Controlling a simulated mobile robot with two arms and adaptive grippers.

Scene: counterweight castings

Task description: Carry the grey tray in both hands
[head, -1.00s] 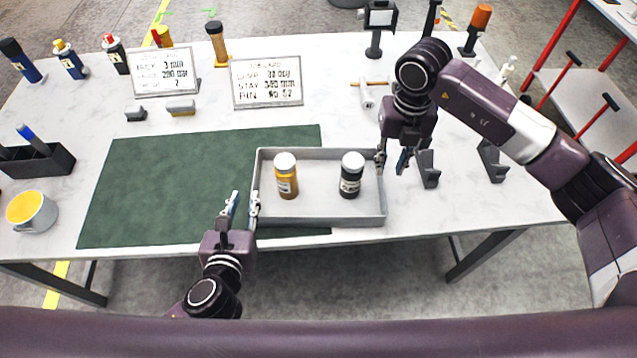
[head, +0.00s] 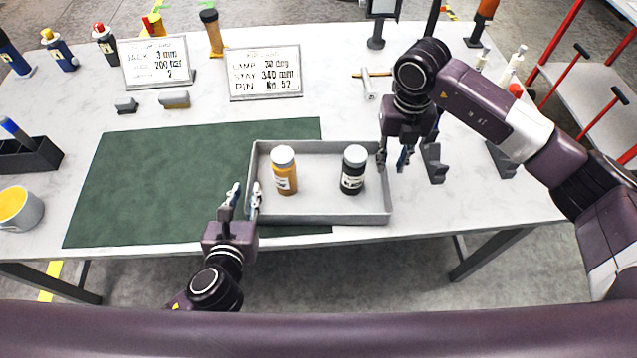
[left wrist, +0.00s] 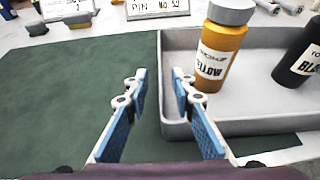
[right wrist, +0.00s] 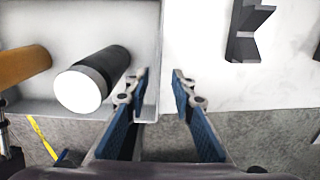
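The grey tray (head: 318,218) stands at the table's front edge, partly on the green mat. In it stand a yellow-labelled bottle (head: 284,172) and a black-labelled bottle (head: 353,172), upright and apart, both with light caps. My left gripper (head: 245,190) is open at the tray's left wall; in the left wrist view that wall (left wrist: 162,100) runs into the gap between the fingers. My right gripper (head: 393,160) is open at the right wall, and the wall (right wrist: 154,70) shows between its fingertips in the right wrist view. Whether either finger pair touches the wall is unclear.
The green mat (head: 160,190) lies left of the tray. A mug (head: 18,208) and a dark holder (head: 30,155) are at far left. Two signs (head: 157,62) (head: 264,72) stand behind. Dark brackets (head: 433,162) stand close right of my right gripper.

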